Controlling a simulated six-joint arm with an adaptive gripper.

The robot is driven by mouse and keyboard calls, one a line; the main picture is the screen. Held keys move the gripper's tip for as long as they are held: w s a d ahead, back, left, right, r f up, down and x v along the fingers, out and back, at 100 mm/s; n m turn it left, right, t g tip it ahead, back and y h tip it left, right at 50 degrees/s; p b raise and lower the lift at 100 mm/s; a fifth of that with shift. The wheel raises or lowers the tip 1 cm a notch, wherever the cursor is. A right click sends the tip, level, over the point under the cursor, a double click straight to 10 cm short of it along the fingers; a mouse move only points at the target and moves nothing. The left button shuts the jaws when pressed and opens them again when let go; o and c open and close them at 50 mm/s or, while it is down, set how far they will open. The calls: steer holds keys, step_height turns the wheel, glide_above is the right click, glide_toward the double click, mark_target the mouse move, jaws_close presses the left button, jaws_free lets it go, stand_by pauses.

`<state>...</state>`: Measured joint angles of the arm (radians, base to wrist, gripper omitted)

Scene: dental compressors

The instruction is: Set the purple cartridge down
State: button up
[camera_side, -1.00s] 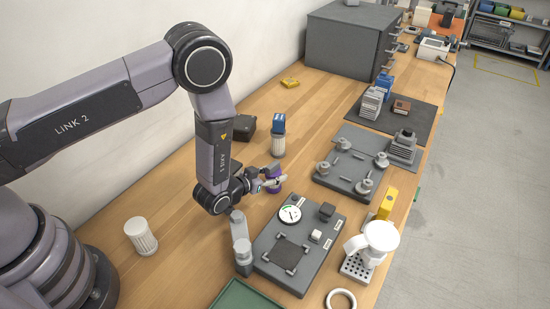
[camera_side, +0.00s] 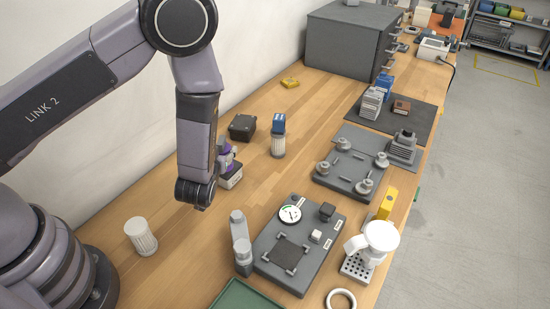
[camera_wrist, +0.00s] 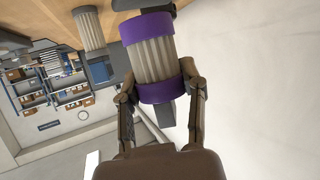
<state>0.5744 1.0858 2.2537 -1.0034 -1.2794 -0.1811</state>
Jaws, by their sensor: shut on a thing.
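The purple cartridge has a pale ribbed middle between two purple end bands; it fills the top middle of the wrist view (camera_wrist: 153,60). My gripper (camera_wrist: 162,92) is shut on it, one finger on each side near one purple band. In the side view, the cartridge shows as small purple patches (camera_side: 227,149) beside my wrist, partly hidden by my arm. My gripper is also partly hidden there. I cannot tell from these views whether the cartridge touches the table.
A blue-capped cartridge (camera_side: 278,138) and a dark box (camera_side: 242,127) stand close by. A white cartridge (camera_side: 140,236) stands at front left. A grey gauge unit (camera_side: 265,262) is at front right.

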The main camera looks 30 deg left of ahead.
steer(key=s+a+n+g+y, duration=0.6)
steer(key=s+a+n+g, duration=0.15)
steer(key=s, duration=0.45)
steer(key=shift+n+t, duration=0.25)
steer(key=f, duration=0.6)
steer(key=shift+a+f, duration=0.25)
steer(key=shift+f, duration=0.4)
steer(key=shift+f, duration=0.1)
steer(key=o, duration=1.2)
steer(key=shift+c, duration=0.2)
